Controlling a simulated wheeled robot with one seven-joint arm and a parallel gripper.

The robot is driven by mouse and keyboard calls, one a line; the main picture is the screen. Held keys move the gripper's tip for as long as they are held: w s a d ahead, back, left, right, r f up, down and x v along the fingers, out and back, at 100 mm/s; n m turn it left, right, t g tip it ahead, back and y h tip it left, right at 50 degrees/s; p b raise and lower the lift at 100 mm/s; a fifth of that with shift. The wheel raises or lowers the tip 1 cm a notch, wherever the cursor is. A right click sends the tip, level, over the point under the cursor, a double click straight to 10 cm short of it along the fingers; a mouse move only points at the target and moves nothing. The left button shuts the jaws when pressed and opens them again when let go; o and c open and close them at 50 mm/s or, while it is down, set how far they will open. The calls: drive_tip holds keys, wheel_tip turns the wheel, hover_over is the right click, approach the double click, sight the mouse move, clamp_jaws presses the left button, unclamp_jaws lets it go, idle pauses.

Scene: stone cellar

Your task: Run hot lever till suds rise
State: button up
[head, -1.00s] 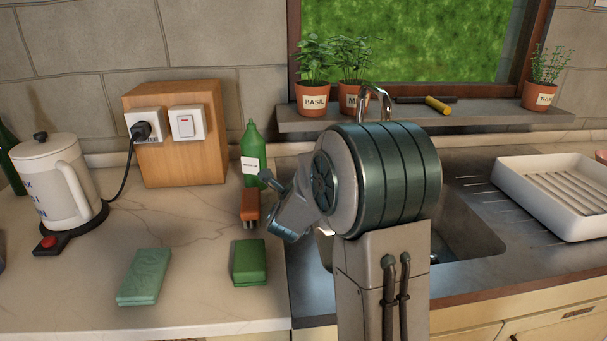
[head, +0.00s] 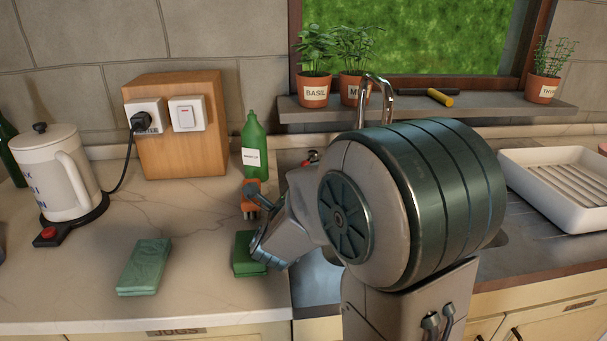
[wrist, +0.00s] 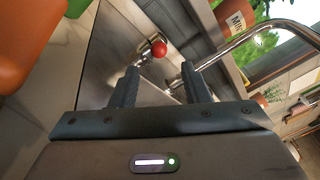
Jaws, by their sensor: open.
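The hot lever shows in the wrist view as a red ball knob (wrist: 158,48) on a short metal stem. In the head view a small red spot (head: 312,156) by the tap seems to be the same lever. The chrome tap (head: 376,98) arches at the back of the sink; its spout (wrist: 250,38) also crosses the wrist view. My gripper (wrist: 158,76) is open and empty, with the red knob ahead of the gap between its fingertips.
An orange-topped brush (head: 250,198) and green washing-up bottle (head: 254,145) stand left of my arm. A kettle (head: 52,175) is far left, a white drainer (head: 560,190) right. Herb pots (head: 314,92) line the sill.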

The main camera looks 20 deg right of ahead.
drive_tip(key=shift+v, duration=1.1)
drive_tip(key=shift+c, duration=0.3)
